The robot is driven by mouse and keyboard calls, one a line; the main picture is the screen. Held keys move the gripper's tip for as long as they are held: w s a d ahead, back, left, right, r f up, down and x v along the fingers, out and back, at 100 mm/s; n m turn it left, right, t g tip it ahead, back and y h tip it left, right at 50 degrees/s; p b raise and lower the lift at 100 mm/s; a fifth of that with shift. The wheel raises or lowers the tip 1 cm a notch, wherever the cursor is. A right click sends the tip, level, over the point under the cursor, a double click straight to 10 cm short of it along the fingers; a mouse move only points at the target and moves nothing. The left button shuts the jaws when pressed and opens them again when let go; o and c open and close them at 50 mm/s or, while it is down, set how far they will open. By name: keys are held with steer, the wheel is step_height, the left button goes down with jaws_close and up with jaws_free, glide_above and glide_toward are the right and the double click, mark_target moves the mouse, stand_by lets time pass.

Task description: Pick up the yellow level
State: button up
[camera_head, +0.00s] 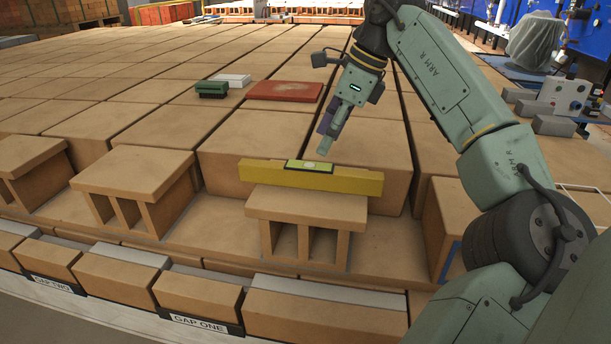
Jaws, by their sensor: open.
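The yellow level (355,181) is a long yellow bar with a pale green vial window at its middle. It lies on top of a hollow brick (307,205) near the front, and both its ends reach past the brick's sides. My gripper (325,146) is open and points down, just above and behind the level's right half in the picture. It appears apart from the level and holds nothing. The fingers are small here, and the exact gap to the level cannot be told.
More hollow bricks (135,175) stand to the left. Behind lie a red slab (284,91), a dark green block (211,89) and a white block (232,80). A row of front bricks carries labels "GAP ONE" (199,324) and "GAP TWO". Grey metal parts (562,95) stand at the right.

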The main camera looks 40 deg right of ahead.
mark_target(310, 165)
steer(key=x, duration=0.4)
steer(key=p+x, duration=0.1)
steer(key=x, duration=0.3)
steer(key=shift+w+a+f, duration=0.15)
steer(key=shift+w+a, duration=0.05)
steer(key=shift+w, duration=0.1)
steer(key=shift+c, duration=0.4)
jaws_close()
